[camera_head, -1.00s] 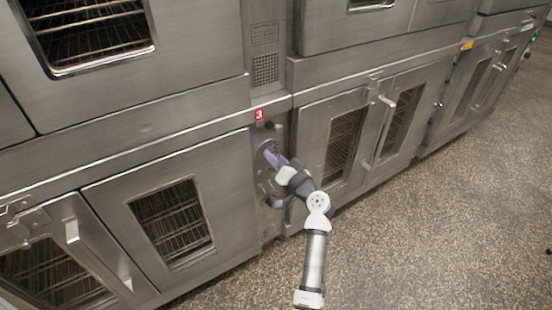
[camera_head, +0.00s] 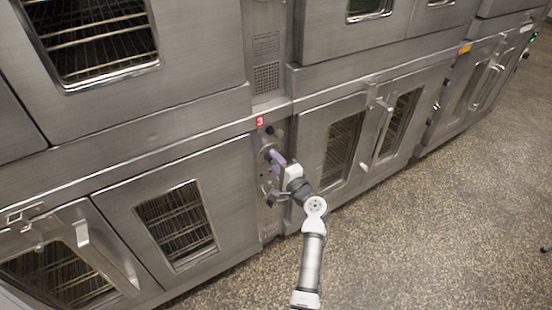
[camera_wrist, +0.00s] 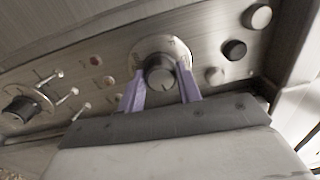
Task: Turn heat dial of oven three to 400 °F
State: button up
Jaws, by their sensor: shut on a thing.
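The heat dial (camera_wrist: 160,76) is a dark round knob on a pale marked plate in the wrist view. My gripper (camera_wrist: 162,82) has its two purple fingers on either side of this knob, shut on it. In the head view my gripper (camera_head: 272,156) reaches the narrow control panel of oven three, below the red "3" label (camera_head: 260,121). The fingers and wrist hide most of the dial there. The numbers around the dial are too small and blurred to read, so its setting cannot be told.
Oven doors with handles (camera_head: 384,130) stand on both sides of the panel.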

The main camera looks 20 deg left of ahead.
jog(key=shift+r+m+p, duration=0.1)
jog(key=shift+m+p, duration=5.25)
jog(key=shift+m, duration=2.45)
jog(key=o, duration=1)
jog(key=b+v, duration=0.2)
jog(key=v, duration=1.2)
jog(key=shift+s+a, duration=0.15)
jog(key=shift+a, duration=0.05)
